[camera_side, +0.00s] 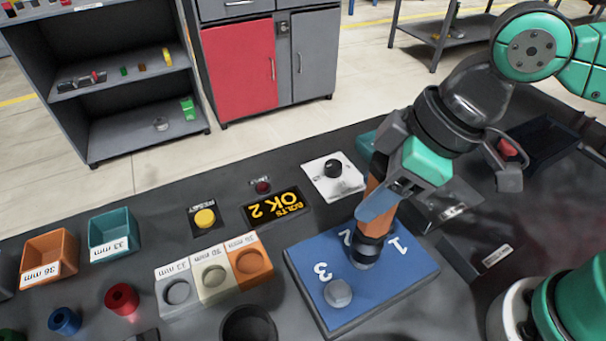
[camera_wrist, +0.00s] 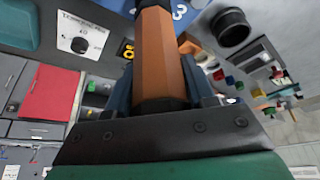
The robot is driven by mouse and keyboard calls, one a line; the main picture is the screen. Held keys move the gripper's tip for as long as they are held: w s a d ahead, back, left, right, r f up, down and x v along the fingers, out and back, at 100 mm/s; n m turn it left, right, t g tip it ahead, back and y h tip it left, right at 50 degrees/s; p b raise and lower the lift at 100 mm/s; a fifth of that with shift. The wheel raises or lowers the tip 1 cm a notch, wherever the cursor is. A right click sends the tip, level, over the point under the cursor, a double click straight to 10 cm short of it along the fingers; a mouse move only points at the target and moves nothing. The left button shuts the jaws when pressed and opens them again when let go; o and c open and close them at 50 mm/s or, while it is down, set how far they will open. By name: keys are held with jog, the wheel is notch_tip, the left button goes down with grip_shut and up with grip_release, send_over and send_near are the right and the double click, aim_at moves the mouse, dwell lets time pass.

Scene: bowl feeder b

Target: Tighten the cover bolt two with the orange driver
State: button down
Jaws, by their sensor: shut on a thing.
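My gripper (camera_side: 381,198) is shut on the orange driver (camera_side: 378,192), which stands nearly upright. The driver's dark socket end (camera_side: 365,250) is down at the blue cover plate (camera_side: 312,262), beside the printed 2. The bolt under the socket is hidden, so I cannot tell how it sits. A grey hex bolt (camera_side: 338,292) shows by the printed 3. No bolt shows clearly by the printed 1. In the wrist view the orange driver (camera_wrist: 161,58) runs up between my fingers, hiding most of the plate.
A display (camera_side: 277,208) reads "BOLTS OK 2". A three-slot holder (camera_side: 214,273) stands left of the plate; its slots look empty. A yellow button (camera_side: 205,217), a knob box (camera_side: 333,177) and labelled orange (camera_side: 48,258) and teal (camera_side: 113,234) bins surround the work area.

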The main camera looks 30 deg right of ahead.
aim_at(386, 159)
jog(key=shift+r, duration=1.8)
